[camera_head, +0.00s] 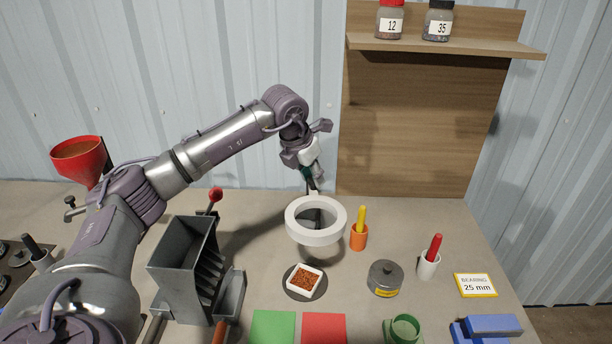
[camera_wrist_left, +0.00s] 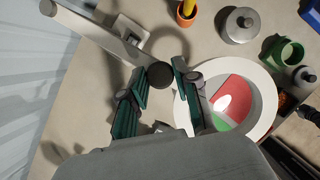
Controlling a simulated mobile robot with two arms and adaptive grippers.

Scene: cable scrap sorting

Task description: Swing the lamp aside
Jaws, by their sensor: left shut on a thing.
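The lamp has a white ring head (camera_head: 316,238), which stands above the bench in the middle of the head view. In the left wrist view the ring (camera_wrist_left: 269,92) is at the right, with red and green showing through it. A grey lamp arm (camera_wrist_left: 100,36) runs from the upper left to a dark round knob (camera_wrist_left: 160,75). My left gripper (camera_head: 313,188) reaches down just behind the ring. In the wrist view its teal fingers (camera_wrist_left: 162,84) are shut on the lamp at the knob; the exact contact is partly hidden. My right gripper is out of view.
A white dish of reddish bits (camera_head: 305,279) stands below and in front of the ring. An orange cup (camera_head: 359,238), a grey lidded weight (camera_head: 385,278) and a white cup (camera_head: 428,266) stand to the right. A grey hopper (camera_head: 183,265) stands left. A wooden shelf board (camera_head: 420,130) rises behind.

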